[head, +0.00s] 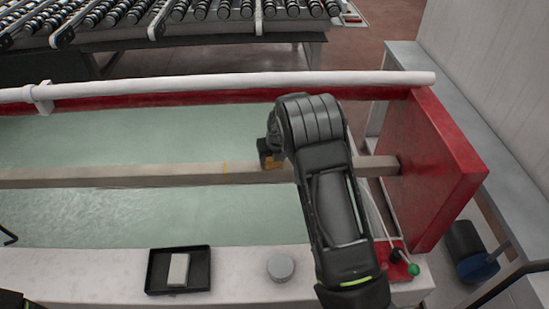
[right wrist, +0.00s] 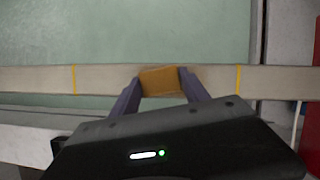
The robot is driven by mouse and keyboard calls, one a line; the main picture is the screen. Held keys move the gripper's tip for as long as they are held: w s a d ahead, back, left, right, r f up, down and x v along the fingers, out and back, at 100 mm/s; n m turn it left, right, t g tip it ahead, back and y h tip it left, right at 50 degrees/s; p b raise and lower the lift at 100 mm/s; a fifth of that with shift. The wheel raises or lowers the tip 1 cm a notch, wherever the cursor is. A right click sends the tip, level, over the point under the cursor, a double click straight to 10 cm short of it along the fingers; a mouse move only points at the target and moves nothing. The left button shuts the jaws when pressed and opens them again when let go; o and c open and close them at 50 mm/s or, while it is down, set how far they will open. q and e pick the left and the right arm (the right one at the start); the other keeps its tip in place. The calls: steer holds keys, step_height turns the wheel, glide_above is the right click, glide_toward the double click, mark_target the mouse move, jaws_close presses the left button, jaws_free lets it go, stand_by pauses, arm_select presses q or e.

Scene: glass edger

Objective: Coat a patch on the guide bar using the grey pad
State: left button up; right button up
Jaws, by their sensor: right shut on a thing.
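The guide bar (head: 120,176) is a long beige bar running across the pale green glass; it also crosses the right wrist view (right wrist: 105,81). Two thin yellow lines (right wrist: 74,79) mark a stretch of it. My right gripper (right wrist: 160,80) is shut on an ochre-brown block (right wrist: 158,81), which sits at the bar between those lines; I cannot tell whether it touches. The block shows partly in the head view (head: 268,158), beside my right arm. A light grey block (head: 178,270) lies in a black tray (head: 203,272) on the front ledge. My left gripper is not visible.
A grey round piece (head: 280,267) stands on the front ledge (head: 110,262). A red end plate (head: 435,165) closes the right side, near a green knob (head: 413,269). A white pipe (head: 220,84) runs along the back, with a roller table (head: 190,30) beyond.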

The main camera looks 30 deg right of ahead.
mark_target(240, 164)
steer(key=shift+a, duration=0.2)
steer(key=shift+w+a+p, duration=0.35)
steer(key=shift+a, duration=0.25)
steer(key=shift+w+a, duration=0.5)
steer(key=shift+a, duration=0.35)
steer(key=shift+w+a, duration=0.45)
steer(key=shift+a, duration=0.3)
steer(key=shift+w+a, duration=0.45)
steer(key=shift+a, duration=0.25)
steer(key=shift+w+a+f, duration=0.1)
steer(key=shift+w+a, duration=0.3)
steer(key=shift+a, duration=0.4)
steer(key=shift+w+a, duration=0.4)
steer(key=shift+a, duration=0.4)
